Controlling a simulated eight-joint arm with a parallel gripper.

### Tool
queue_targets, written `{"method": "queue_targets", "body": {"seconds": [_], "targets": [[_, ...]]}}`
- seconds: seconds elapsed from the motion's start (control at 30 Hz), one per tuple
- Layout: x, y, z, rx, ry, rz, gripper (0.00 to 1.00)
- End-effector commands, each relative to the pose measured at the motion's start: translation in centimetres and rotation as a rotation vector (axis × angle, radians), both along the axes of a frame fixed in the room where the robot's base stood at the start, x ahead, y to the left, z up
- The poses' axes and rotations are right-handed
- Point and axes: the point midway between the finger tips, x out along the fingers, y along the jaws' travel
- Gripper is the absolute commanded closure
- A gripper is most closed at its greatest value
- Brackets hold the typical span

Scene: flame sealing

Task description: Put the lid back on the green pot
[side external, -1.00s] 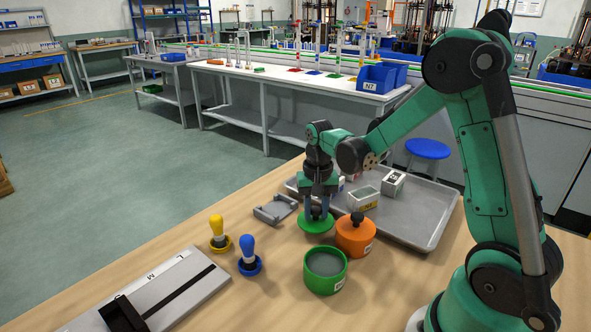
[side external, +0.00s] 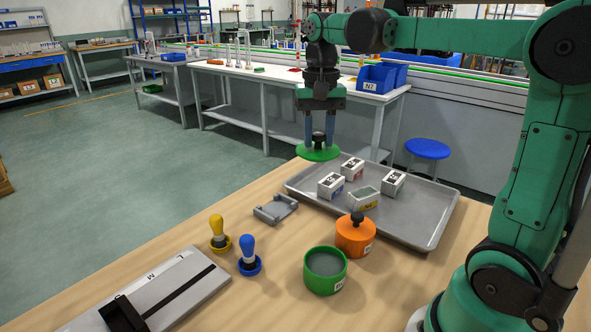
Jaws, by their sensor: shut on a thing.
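The green lid (side external: 318,154) hangs level in the air, and my gripper (side external: 319,138) is shut on its dark knob. Lid and gripper show in front of the far edge of the grey tray, well above the wooden table. The green pot (side external: 325,271) stands open on the table at the front middle, nearer the camera than the lid. Its inside looks dark grey. The lid is clear of the pot and shows above and behind it in the side view.
An orange pot (side external: 355,235) with its lid on stands close behind the green pot. The grey tray (side external: 432,220) holds several small boxes. Yellow (side external: 218,230) and blue (side external: 248,255) handled stamps, a grey holder (side external: 275,209) and a board (side external: 190,285) are to the left.

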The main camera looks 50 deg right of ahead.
Motion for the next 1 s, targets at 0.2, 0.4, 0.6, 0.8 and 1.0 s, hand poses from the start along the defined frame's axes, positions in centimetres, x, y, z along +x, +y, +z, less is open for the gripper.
{"method": "queue_targets", "body": {"seconds": [0.2, 0.4, 0.6, 0.8, 1.0], "targets": [[-3.8, 4.9, -3.6, -0.001, -0.001, 0.007, 1.00], [-7.1, 7.6, -6.7, -0.001, -0.001, 0.003, 1.00], [-8.0, 8.2, -8.0, -0.001, -0.001, -0.001, 1.00], [-8.0, 8.1, -9.7, -0.001, -0.001, -0.001, 1.00], [-8.0, 8.1, -11.8, -0.001, -0.001, -0.001, 1.00]]}}
